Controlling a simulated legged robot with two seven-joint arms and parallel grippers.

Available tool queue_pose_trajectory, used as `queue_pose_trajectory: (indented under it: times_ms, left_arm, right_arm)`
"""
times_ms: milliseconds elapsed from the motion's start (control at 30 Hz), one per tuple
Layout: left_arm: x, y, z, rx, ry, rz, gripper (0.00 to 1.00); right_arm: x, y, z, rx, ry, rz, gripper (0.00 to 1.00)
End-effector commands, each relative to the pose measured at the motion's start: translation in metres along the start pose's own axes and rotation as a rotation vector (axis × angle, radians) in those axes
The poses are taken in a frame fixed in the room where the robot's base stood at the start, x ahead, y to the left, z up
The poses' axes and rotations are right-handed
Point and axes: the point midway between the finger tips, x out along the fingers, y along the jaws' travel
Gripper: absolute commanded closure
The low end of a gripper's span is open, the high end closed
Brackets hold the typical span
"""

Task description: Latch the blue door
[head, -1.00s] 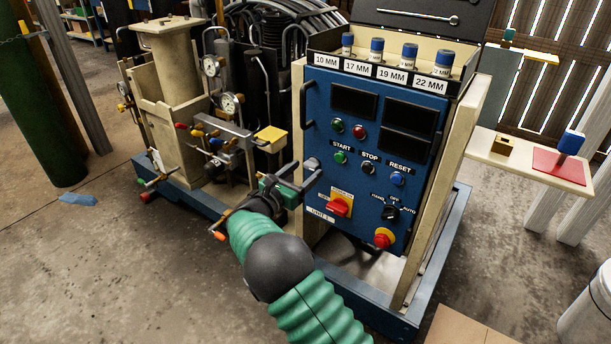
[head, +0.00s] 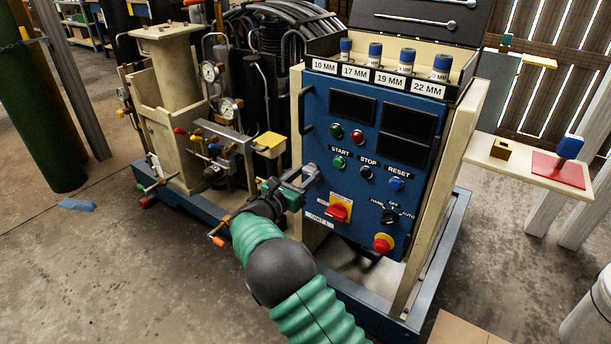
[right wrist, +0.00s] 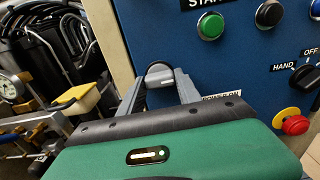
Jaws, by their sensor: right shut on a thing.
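The blue door (head: 360,150) is the front panel of the compressor's control cabinet, and it looks flush with the cream frame. A grey latch knob (right wrist: 158,72) sits at the door's left edge, below the handle (head: 306,108). My right gripper (head: 308,175) is at this edge, with its fingers on either side of the latch knob. It is shut on the latch, which its fingers partly hide in the head view. In the right wrist view the two grey fingers (right wrist: 162,88) reach up to the knob. My left gripper is not in view.
The red power switch (head: 338,211) and a red stop button (head: 383,243) are right of the gripper on the door. Gauges and valves (head: 225,140) stand to the left, with a yellow block (head: 270,140) close by. Sockets (head: 375,53) stand on top.

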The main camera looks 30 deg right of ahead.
Motion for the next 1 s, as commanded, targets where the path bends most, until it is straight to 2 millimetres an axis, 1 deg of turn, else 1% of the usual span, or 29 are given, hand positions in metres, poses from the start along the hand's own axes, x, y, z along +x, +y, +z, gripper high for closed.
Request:
queue_pose_trajectory:
  times_ms: [167, 367, 667, 1000]
  left_arm:
    - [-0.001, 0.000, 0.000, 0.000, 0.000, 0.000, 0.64]
    - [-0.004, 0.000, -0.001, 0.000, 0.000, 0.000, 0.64]
    - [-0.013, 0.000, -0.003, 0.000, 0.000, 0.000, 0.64]
    - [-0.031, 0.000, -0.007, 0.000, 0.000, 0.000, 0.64]
  right_arm:
    - [0.000, 0.001, 0.000, -0.033, 0.001, 0.003, 1.00]
    - [0.000, 0.001, 0.001, -0.135, 0.000, 0.002, 1.00]
    - [0.000, 0.001, 0.002, -0.395, 0.000, 0.004, 1.00]
    - [0.000, 0.002, 0.003, -0.719, 0.000, 0.005, 1.00]
